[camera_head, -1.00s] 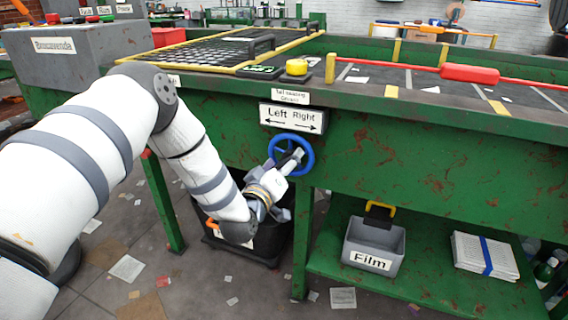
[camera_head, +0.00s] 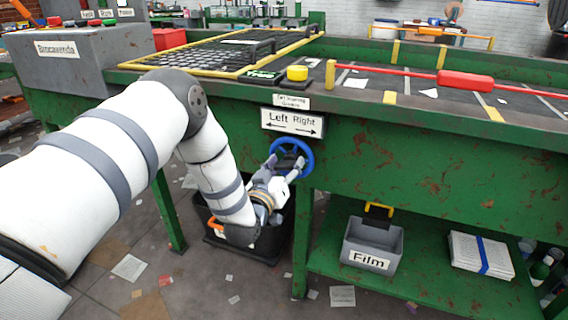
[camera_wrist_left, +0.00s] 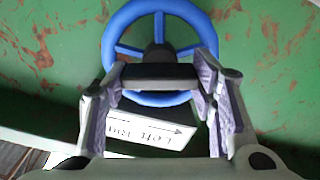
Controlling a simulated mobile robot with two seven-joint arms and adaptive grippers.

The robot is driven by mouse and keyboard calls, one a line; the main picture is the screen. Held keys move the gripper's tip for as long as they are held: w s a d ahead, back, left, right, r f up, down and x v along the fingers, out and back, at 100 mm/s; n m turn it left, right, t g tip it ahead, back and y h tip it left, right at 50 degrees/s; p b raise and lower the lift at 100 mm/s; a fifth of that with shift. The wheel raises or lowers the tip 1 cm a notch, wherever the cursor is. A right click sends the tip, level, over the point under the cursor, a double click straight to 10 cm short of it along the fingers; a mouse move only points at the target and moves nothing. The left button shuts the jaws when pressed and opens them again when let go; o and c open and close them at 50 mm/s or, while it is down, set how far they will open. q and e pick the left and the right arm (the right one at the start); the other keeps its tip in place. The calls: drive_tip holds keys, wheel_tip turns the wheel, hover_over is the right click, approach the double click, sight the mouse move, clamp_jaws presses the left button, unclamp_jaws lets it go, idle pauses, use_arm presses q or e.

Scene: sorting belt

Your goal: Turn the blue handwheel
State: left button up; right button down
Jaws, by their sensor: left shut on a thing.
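The blue handwheel (camera_head: 306,151) sits on the green front panel of the belt frame, just under the white "Left Right" sign (camera_head: 292,122). My left gripper (camera_head: 284,168) is at the wheel, reaching up from below. In the left wrist view the blue wheel (camera_wrist_left: 120,22) fills the top middle, with its dark hub and spokes showing. A dark bar crosses between the fingers, and the exact contact is partly hidden. My right gripper is out of view.
A black bin (camera_head: 268,244) stands on the floor under the left arm. A grey "Film" box (camera_head: 372,247) and a strapped white stack (camera_head: 470,256) lie on the lower shelf. A yellow button (camera_head: 297,73) and a red bar (camera_head: 468,80) are above the belt edge.

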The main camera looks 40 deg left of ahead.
use_arm(q)
drive_tip(key=shift+m, duration=0.7)
drive_tip(key=shift+f, duration=0.1)
drive_tip(key=o, duration=1.1)
drive_tip(key=shift+o, duration=0.2)
drive_tip(key=shift+s+d, duration=0.1)
drive_tip(key=shift+s, duration=0.05)
drive_tip(key=v, duration=1.1)
drive_tip(key=shift+s, duration=0.4)
drive_tip(key=shift+d, duration=0.15)
